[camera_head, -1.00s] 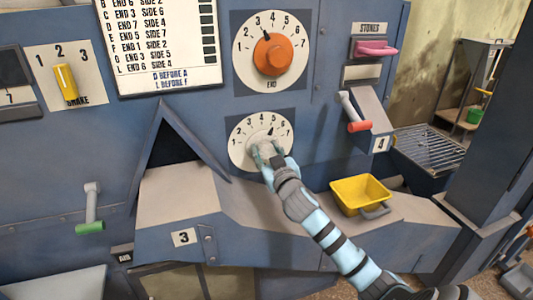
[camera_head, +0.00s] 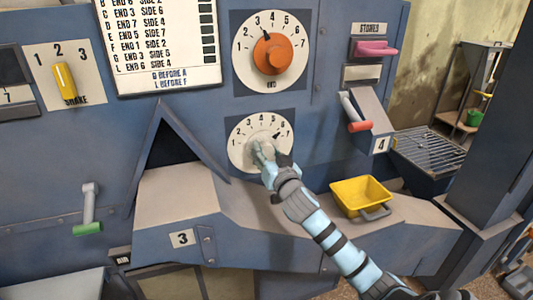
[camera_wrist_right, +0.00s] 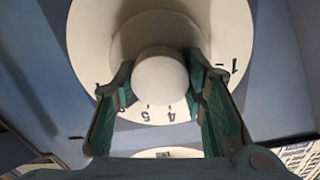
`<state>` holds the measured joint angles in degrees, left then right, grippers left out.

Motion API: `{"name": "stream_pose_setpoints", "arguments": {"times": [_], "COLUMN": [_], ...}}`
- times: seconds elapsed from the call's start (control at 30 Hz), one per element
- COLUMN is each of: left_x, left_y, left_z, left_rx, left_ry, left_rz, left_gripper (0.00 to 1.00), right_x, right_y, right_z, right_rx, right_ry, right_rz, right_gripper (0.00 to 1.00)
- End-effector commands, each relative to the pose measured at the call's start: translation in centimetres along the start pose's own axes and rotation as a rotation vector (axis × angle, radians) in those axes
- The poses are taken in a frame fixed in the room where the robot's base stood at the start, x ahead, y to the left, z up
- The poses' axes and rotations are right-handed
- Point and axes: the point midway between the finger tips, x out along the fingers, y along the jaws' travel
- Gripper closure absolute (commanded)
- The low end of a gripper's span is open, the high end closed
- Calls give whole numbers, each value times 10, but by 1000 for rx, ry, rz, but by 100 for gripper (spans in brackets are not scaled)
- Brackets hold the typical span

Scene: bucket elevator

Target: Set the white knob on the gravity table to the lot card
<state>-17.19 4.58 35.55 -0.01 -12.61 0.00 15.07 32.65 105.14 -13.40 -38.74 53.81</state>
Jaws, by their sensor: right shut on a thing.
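The white knob (camera_wrist_right: 160,82) sits on a round white dial (camera_head: 240,148) numbered 1 to 7, below the orange knob. My right gripper (camera_head: 262,152) is shut on the white knob, with its teal fingers on both sides of it in the wrist view (camera_wrist_right: 168,105). The dark pointer (camera_head: 279,136) is near the 6 in the head view. The hand hides the dial's lower part. The lot card (camera_head: 168,50) is a white sheet of END and SIDE numbers with dark boxes; its top is cut off. My left gripper is not in view.
An orange knob (camera_head: 272,54) on the END dial points near 3. A yellow knob (camera_head: 65,84) is at left. A red-handled lever (camera_head: 359,126), a pink handle (camera_head: 376,48) and a yellow bin (camera_head: 361,194) are at right. A green-handled lever (camera_head: 89,228) is lower left.

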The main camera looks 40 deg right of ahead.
Motion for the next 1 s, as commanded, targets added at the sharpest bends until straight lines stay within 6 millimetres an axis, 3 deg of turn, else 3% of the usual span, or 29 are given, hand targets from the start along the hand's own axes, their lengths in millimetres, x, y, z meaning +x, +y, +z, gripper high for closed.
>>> {"name": "stream_pose_setpoints", "arguments": {"times": [0.17,0.2,0.33,0.7,0.77,1.0], "left_x": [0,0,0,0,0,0], "left_y": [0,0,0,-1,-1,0], "left_z": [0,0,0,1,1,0], "left_rx": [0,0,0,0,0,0], "left_ry": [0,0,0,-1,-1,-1], "left_rz": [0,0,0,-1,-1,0], "left_gripper": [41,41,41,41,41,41], "right_x": [0,0,0,-7,-17,-82], "right_y": [0,0,0,0,0,0], "right_z": [1,1,1,1,1,2], "right_rx": [0,0,-1,-3,-6,-7], "right_ry": [-3,-3,-2,-2,-1,-4], "right_rz": [1,1,1,1,0,-1], "right_gripper": [89,60,41,41,41,41]}}
